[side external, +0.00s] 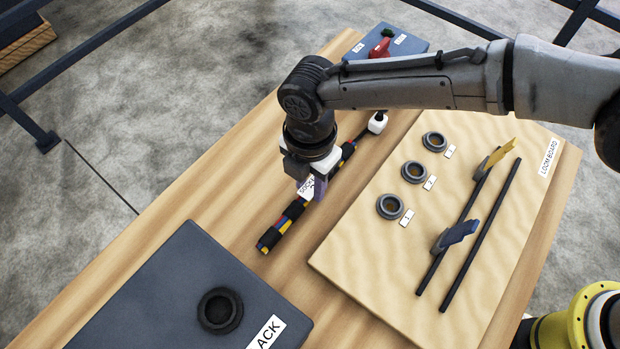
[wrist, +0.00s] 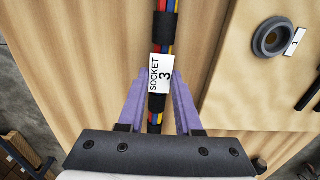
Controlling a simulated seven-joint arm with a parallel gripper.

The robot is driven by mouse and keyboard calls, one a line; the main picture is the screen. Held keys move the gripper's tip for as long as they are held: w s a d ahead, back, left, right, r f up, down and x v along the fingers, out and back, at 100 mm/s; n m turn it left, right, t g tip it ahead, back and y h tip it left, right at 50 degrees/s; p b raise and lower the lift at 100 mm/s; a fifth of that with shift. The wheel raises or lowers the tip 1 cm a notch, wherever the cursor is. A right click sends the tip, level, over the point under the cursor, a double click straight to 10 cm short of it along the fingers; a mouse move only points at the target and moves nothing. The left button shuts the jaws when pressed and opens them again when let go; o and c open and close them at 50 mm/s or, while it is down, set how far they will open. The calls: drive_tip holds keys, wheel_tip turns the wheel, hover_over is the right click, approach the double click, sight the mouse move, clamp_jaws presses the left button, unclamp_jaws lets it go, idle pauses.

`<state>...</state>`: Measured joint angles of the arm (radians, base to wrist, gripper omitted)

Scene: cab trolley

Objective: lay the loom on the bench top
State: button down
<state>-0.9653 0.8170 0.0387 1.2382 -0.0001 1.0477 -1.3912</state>
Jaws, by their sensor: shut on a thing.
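The loom (side external: 283,224) is a bundle of red, blue and yellow wires with black bands, a white connector at its far end and a white label. It lies along the bench top (side external: 200,190), or very close above it; I cannot tell which. In the wrist view the loom (wrist: 167,35) runs up the picture, and its label reads "SOCKET 3". My gripper (side external: 312,188) is shut on the loom beside the label. In the wrist view the purple fingers of my gripper (wrist: 160,100) stand on either side of it. The fingers partly hide the loom in the side view.
The loom board (side external: 345,250) lies to the right, with three round sockets, two dark rails and a yellow and a blue clip. A dark grey box (side external: 160,290) with a round socket is at the front left. A blue-grey box (side external: 408,46) with a red switch is at the back.

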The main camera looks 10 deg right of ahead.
sight(310, 188)
drive_tip(key=c, duration=0.6)
unclamp_jaws()
drive_tip(key=shift+r, duration=0.1)
wheel_tip(310, 188, up, 12)
drive_tip(key=shift+r, duration=0.1)
